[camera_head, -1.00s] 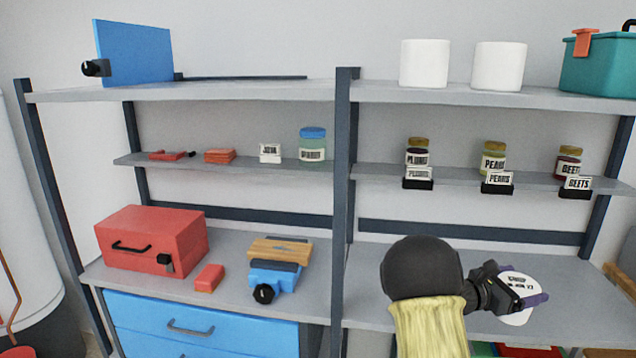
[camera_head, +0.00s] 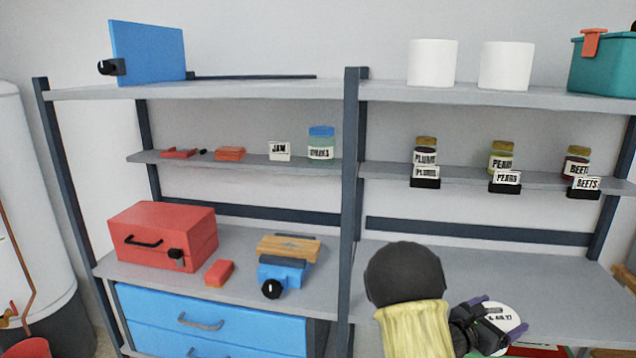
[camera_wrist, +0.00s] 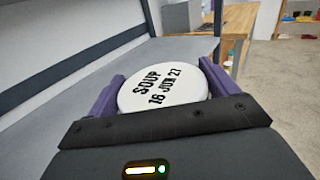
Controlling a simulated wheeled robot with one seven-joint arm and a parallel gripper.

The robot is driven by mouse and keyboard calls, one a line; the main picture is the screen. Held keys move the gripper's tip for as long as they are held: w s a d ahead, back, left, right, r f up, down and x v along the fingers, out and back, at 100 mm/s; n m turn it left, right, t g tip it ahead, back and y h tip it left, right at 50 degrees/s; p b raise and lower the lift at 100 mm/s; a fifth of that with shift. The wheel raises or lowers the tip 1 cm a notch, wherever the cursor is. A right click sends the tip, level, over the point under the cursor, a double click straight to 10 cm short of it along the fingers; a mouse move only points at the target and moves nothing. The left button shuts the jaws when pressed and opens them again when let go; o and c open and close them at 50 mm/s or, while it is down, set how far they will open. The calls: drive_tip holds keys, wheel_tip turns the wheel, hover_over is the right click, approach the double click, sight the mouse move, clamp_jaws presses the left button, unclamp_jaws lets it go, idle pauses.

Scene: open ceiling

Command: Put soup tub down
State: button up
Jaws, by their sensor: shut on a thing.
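The soup tub (camera_wrist: 165,88) shows as a round white lid with black print reading "SOUP 16 JUN 27". My gripper (camera_wrist: 160,92) is shut on it, with one purple finger on each side. In the head view the tub (camera_head: 502,316) is at the lower right, and my gripper (camera_head: 490,322) holds it in front of the right-hand lower shelf (camera_head: 420,265). The tub's body below the lid is hidden. I cannot tell whether it touches any surface.
The right lower shelf is mostly clear. Above it stand jars of plums (camera_head: 426,150), pears (camera_head: 502,157) and beets (camera_head: 577,162) with label stands. A red toolbox (camera_head: 150,235) and a blue vise (camera_head: 282,272) sit on the left bench. A dark post (camera_head: 352,200) divides the bays.

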drive_tip(key=s+a+f+n+t+y, duration=0.2)
drive_tip(key=a+f+n+t+y, duration=0.3)
drive_tip(key=a+f, duration=0.9)
drive_tip(key=s+a+f+n+t+y, duration=0.3)
drive_tip(key=a+f+n+t+y, duration=0.2)
drive_tip(key=a+f+n+y, duration=0.3)
drive_tip(key=a+f+y, duration=0.3)
drive_tip(key=a+f, duration=0.3)
drive_tip(key=f, duration=0.2)
drive_tip(key=shift+s+f+t+y, duration=0.25)
drive_tip(key=shift+t+y, duration=0.05)
drive_tip(key=shift+t, duration=0.1)
wheel_tip(320, 180, up, 11)
drive_tip(key=p, duration=1)
drive_tip(key=shift+w, duration=0.15)
drive_tip(key=shift+d+f, duration=0.15)
